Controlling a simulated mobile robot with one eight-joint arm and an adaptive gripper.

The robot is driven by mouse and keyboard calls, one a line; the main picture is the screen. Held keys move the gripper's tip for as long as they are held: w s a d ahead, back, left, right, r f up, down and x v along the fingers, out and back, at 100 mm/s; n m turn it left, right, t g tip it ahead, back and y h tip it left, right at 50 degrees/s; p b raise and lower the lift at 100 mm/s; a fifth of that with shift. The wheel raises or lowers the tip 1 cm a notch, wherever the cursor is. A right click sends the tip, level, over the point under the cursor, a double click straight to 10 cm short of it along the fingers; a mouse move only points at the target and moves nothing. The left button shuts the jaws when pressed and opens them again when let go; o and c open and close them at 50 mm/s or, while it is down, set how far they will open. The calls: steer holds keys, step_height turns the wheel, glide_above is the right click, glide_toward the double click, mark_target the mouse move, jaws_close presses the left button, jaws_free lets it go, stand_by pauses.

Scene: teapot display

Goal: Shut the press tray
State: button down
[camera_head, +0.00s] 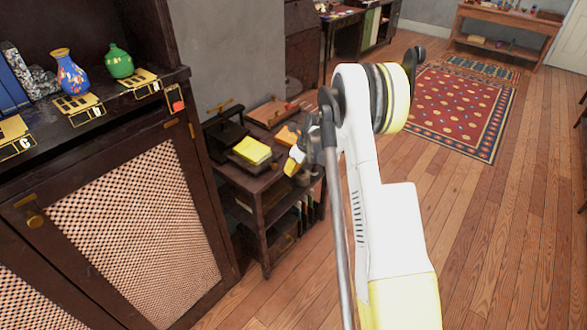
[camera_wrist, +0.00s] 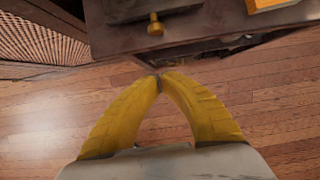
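The black press (camera_head: 225,128) stands on a small dark side table, with a brass handle on top. A dark tray (camera_head: 243,165) appears to jut from its front, with a yellow block (camera_head: 252,150) on or over it. My gripper (camera_head: 292,165) is just right of the block, partly hidden by my arm. In the wrist view my gripper's yellow fingers (camera_wrist: 158,77) meet at the tips with nothing between them. A brass knob (camera_wrist: 155,26) on a dark piece is just beyond the tips. I cannot tell whether that piece is the tray.
The side table (camera_head: 260,187) also bears a wooden board (camera_head: 270,112) and an orange item (camera_head: 287,136). A dark cabinet (camera_head: 205,200) with mesh doors stands at left, holding vases. The wooden floor (camera_head: 480,240) at right is clear, with a red rug (camera_head: 455,105) beyond.

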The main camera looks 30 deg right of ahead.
mark_target(277, 175)
steer(key=w+f, duration=0.1)
steer(key=w+a+f+b, duration=0.1)
steer(key=w+f+b, duration=0.1)
steer(key=shift+w+a+f, duration=0.2)
steer(key=shift+w+a, duration=0.05)
steer(key=shift+w, duration=0.15)
steer(key=shift+w+a+r, duration=0.25)
steer(key=shift+w, duration=0.35)
steer(key=shift+w, duration=0.15)
